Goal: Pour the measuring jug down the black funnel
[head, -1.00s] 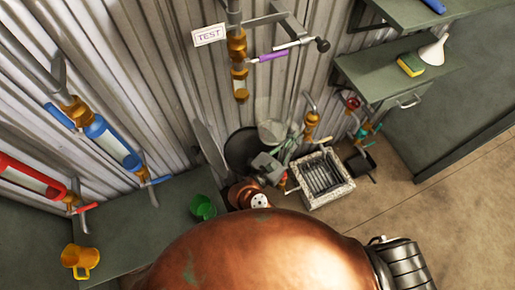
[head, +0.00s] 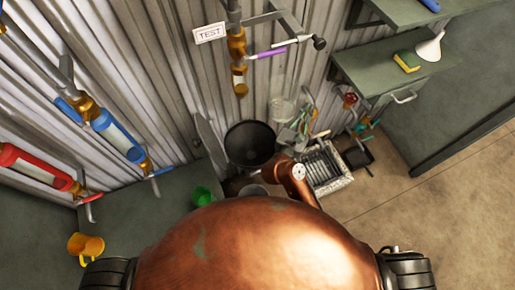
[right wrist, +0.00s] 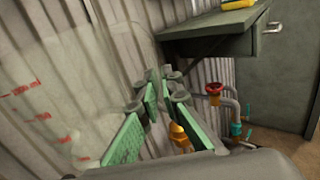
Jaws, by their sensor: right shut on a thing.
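The black funnel (head: 250,143) shows its wide round mouth near the corrugated wall in the head view. The clear measuring jug (head: 283,110) is just right of the funnel and farther up the picture, apart from its mouth in that view. My right gripper (head: 303,122) is shut on the jug at its right side. In the right wrist view the see-through jug (right wrist: 50,110) with red marks fills the left, beside my green-padded fingers (right wrist: 160,125). I cannot tell how much liquid it holds. My left gripper is not in view.
A drain grate (head: 323,170) in a pale frame lies right of the funnel. A green cup (head: 202,196) and yellow mug (head: 85,247) stand on the left bench (head: 150,215). A shelf (head: 375,72) with a sponge (head: 407,61) and white funnel (head: 431,47) juts out at right.

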